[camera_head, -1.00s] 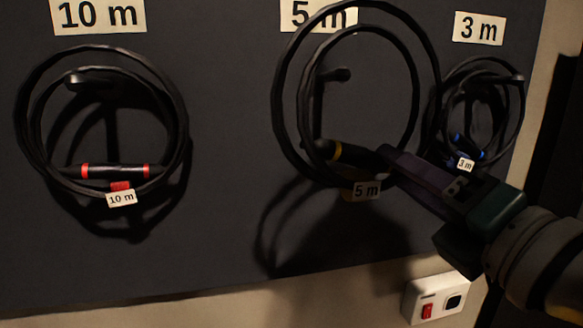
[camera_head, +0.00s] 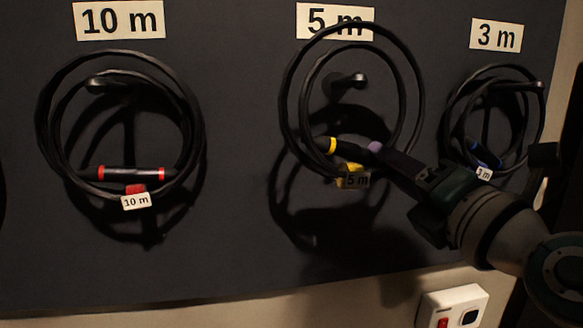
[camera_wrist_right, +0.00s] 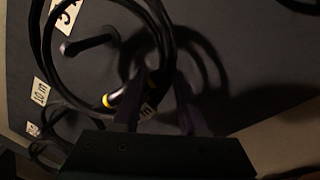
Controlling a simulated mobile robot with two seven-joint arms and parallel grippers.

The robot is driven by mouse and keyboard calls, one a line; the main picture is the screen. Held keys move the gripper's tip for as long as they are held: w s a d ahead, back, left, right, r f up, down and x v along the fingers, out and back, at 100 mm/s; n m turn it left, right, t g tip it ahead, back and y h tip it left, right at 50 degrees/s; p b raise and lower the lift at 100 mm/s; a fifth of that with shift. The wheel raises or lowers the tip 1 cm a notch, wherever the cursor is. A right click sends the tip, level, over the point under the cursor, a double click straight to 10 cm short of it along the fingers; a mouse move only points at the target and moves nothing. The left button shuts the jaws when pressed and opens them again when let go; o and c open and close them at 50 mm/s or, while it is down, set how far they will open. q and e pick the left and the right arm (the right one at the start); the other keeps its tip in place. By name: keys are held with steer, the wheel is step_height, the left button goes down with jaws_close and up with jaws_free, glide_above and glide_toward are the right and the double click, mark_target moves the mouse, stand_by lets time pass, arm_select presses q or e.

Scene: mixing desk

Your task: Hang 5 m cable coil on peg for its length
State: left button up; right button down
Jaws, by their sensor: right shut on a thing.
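The black 5 m cable coil (camera_head: 290,105), with yellow bands and a 5 m tag (camera_head: 354,180), is in front of the board under the 5 m sign (camera_head: 335,20). My right gripper (camera_head: 374,148) is shut on the coil's bottom, at the plug bundle; the wrist view also shows this gripper (camera_wrist_right: 155,100) and the coil (camera_wrist_right: 37,40). The 5 m peg (camera_head: 347,82) shows inside the loop, with the coil's top above it. The wrist view also shows the peg (camera_wrist_right: 88,44) within the loop. I cannot tell whether its tip passes through the coil. My left gripper is not in view.
A red-banded 10 m coil (camera_head: 43,125) hangs on its peg at left. A blue-banded 3 m coil (camera_head: 449,120) hangs close on the right, beside my right arm. A white switch box (camera_head: 455,305) sits below the board (camera_head: 240,240).

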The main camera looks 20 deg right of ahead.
steer(key=shift+w+d+b, duration=0.25)
steer(key=shift+w+b, duration=0.1)
steer(key=shift+w, duration=0.6)
steer(key=shift+w+d+b, duration=0.25)
steer(key=shift+w+b, duration=0.05)
steer(key=shift+w, duration=0.6)
steer(key=shift+w+d+f+b, duration=0.15)
steer(key=shift+w+f+b, duration=0.45)
steer(key=shift+w, duration=0.05)
steer(key=shift+w+f, duration=0.1)
steer(key=shift+f, duration=0.25)
jaws_free()
